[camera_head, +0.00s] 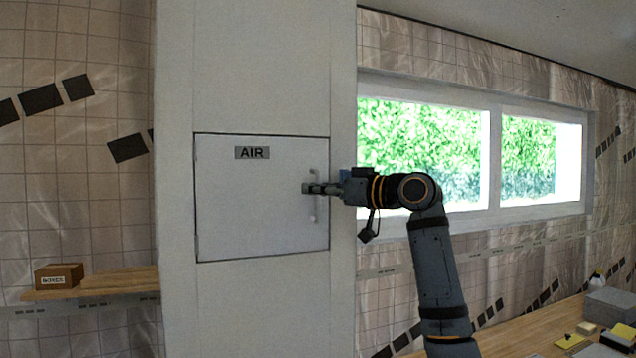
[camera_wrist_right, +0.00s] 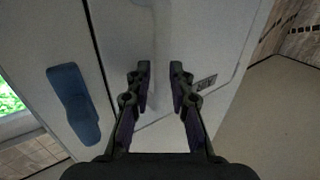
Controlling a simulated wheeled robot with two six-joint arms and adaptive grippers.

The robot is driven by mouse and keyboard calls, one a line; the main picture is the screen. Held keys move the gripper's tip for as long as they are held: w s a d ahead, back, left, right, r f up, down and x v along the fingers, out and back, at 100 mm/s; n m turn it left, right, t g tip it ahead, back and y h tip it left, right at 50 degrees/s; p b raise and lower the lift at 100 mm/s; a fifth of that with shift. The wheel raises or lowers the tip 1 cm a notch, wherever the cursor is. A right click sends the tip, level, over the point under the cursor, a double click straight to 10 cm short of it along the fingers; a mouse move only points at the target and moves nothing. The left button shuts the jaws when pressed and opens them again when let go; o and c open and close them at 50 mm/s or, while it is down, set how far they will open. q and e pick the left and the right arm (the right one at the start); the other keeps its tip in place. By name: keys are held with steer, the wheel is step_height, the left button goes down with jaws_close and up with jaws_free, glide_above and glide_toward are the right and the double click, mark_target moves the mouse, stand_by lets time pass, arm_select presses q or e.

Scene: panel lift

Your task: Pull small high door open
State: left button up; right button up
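The small high door (camera_head: 262,205) is a white square panel marked AIR (camera_head: 252,153), set in a tall white column. It looks flush with its frame. A white upright handle (camera_head: 313,212) is at its right side. My right gripper (camera_head: 308,188) is at the handle's middle, coming from the right. In the right wrist view its two fingers (camera_wrist_right: 160,72) are apart, with the pale handle (camera_wrist_right: 156,45) faintly visible between them. I cannot tell whether either finger touches it. The door (camera_wrist_right: 200,45) fills much of that view. My left gripper is not in view.
A blue oblong piece (camera_wrist_right: 75,103) is on the white surface beside the door gap. A wooden shelf (camera_head: 120,283) with a brown box (camera_head: 59,276) is at the left. Windows (camera_head: 430,145) are at the right, above a wooden counter (camera_head: 530,335) with several small items.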

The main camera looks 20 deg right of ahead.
jaws_close()
steer(key=shift+a, duration=0.1)
stand_by(0.3)
steer(key=shift+s+f, duration=0.1)
